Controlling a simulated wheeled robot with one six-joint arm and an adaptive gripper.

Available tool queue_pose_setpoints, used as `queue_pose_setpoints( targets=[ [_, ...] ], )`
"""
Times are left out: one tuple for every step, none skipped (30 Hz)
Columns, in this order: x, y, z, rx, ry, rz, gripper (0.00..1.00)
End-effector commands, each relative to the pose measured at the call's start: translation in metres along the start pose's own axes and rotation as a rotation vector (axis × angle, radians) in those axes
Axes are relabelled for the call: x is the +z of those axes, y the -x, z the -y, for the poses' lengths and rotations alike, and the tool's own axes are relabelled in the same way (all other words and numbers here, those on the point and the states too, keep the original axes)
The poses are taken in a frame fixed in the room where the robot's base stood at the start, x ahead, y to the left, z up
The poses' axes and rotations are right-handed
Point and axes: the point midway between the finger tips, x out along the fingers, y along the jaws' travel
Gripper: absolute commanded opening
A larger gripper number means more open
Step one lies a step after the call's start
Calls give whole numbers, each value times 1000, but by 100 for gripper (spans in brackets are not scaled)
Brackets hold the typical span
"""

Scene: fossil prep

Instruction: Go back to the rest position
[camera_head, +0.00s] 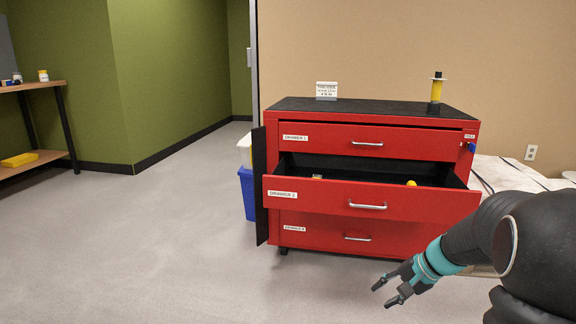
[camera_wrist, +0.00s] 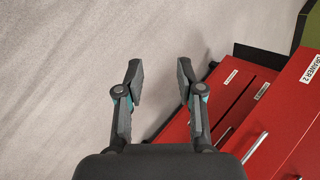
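My gripper (camera_head: 388,291) is in the lower right of the head view, in front of the red cabinet's lowest drawer. Its two fingers are spread apart with nothing between them. In the wrist view my gripper (camera_wrist: 160,82) is also open and empty, over bare grey floor. The red drawer cabinet (camera_head: 400,132) stands at centre right. Its middle drawer (camera_head: 325,200) is pulled out, with a yellow round item (camera_head: 411,183) and a small pale item (camera_head: 317,177) inside. The top drawer and the lower drawer (camera_head: 310,232) look shut. In the wrist view the cabinet's drawer fronts (camera_wrist: 285,125) are at the right.
A yellow and black bottle-like tool (camera_head: 436,92) and a small sign (camera_head: 326,90) stand on the cabinet top. A blue bin (camera_head: 248,190) is beside the cabinet's left. A shelf (camera_head: 40,87) is at the far left. The floor (camera_head: 140,240) at left is clear.

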Motion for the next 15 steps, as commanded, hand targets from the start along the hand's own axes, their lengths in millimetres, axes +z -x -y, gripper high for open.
queue_pose_setpoints(
  targets=[
    [19,11,1,43,41,-5,37],
    [28,16,-1,69,63,-8,37],
    [40,22,-4,104,92,-11,37],
    [49,26,-6,129,115,-15,37],
    [58,31,-8,153,139,-19,37],
    [70,37,-10,185,170,-25,37],
    [77,42,-12,207,193,-32,37],
    [85,47,-14,229,216,-38,37],
    [96,54,-16,256,248,-47,37],
    [103,59,-18,277,272,-54,37],
    [110,64,-20,296,295,-60,37],
    [120,70,-22,320,326,-71,37],
    [127,75,-24,338,349,-78,37],
    [133,80,-25,354,373,-88,37],
    [142,86,-27,376,405,-99,37]
  ],
)
